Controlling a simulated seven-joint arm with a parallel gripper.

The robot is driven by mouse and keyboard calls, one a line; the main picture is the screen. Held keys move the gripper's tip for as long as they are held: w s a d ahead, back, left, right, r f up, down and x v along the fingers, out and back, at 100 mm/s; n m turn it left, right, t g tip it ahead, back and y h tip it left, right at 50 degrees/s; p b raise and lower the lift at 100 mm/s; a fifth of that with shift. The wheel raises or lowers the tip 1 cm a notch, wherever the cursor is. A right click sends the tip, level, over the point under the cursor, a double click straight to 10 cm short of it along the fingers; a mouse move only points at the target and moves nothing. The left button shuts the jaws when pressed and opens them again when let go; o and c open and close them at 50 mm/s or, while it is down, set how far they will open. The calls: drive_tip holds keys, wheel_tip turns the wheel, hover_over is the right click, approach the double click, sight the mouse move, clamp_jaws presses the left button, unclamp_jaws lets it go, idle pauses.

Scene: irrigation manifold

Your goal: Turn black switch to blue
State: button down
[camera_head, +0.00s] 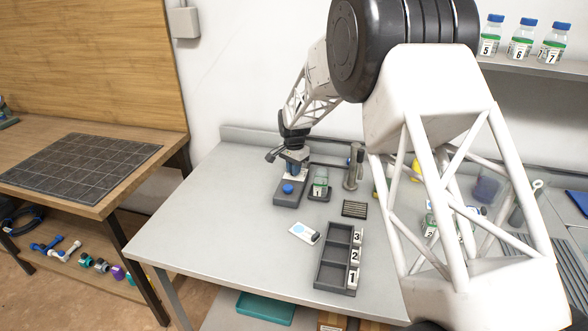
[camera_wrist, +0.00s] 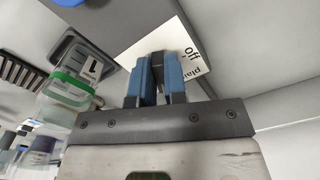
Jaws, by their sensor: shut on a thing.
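A grey base (camera_head: 284,203) stands on the table with a round blue knob (camera_head: 288,188) at its near end. A white plate on it shows the word "off" and part of another word in the wrist view (camera_wrist: 170,34). My gripper (camera_head: 295,166) is over the far end of this base, pointing down. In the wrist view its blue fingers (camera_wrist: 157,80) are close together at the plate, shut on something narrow.
A jar marked 1 (camera_head: 320,188) stands just right of the base. A dark tray marked 1, 2, 3 (camera_head: 318,272), a white card with a blue spot (camera_head: 298,231) and a black rack (camera_head: 354,209) lie nearer. The table's left part (camera_head: 205,225) is clear.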

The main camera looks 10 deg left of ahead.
drive_tip(key=c, duration=1.2)
unclamp_jaws()
drive_tip(key=shift+o, duration=0.2)
drive_tip(key=shift+r, duration=3.95)
